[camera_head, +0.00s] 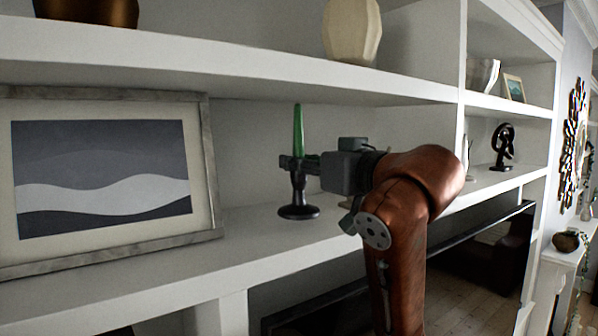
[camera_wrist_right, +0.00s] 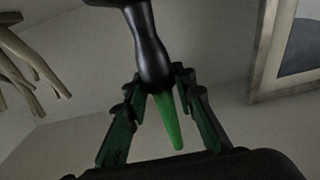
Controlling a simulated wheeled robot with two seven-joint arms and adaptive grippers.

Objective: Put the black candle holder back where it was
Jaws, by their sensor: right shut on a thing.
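The black candle holder (camera_head: 298,190) stands upright on the middle shelf, or just over it; I cannot tell whether its base touches. A tapered green candle (camera_head: 298,130) is in its top. My right gripper (camera_head: 298,163) reaches in from the right and is shut on the holder's upper stem, just below the candle. In the right wrist view the holder (camera_wrist_right: 150,45) runs down between the fingers of my right gripper (camera_wrist_right: 158,82), with the green candle (camera_wrist_right: 168,122) beyond its end. My left gripper is not in view.
A framed wave picture (camera_head: 105,180) leans left of the holder on the white shelf (camera_head: 250,240). A pale vase (camera_head: 352,30) stands on the shelf above. A black sculpture (camera_head: 502,147) stands further right. A branching, wood-like object (camera_wrist_right: 35,60) shows in the wrist view.

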